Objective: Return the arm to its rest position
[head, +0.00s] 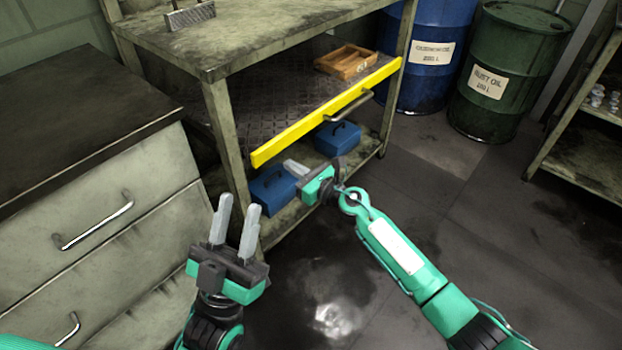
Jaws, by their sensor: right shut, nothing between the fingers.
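My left gripper (234,219) is at the lower left, its two grey fingers pointing up and apart, with nothing between them. It is in front of the workbench's left leg and beside the drawer cabinet. My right gripper (291,166) is near the middle, in front of the bench's lower part. Its fingers point left and are together, with nothing held. It is below the yellow drawer front (310,122), which has a dark bar handle (350,107). I cannot tell whether it touches anything.
A drawer cabinet (120,205) stands at left. The workbench (240,42) holds a wooden tray (346,62) and blue boxes (338,137) low down. Blue (424,60) and green (507,75) drums stand behind. A shelf (590,130) is at right. Floor (480,210) is clear at right.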

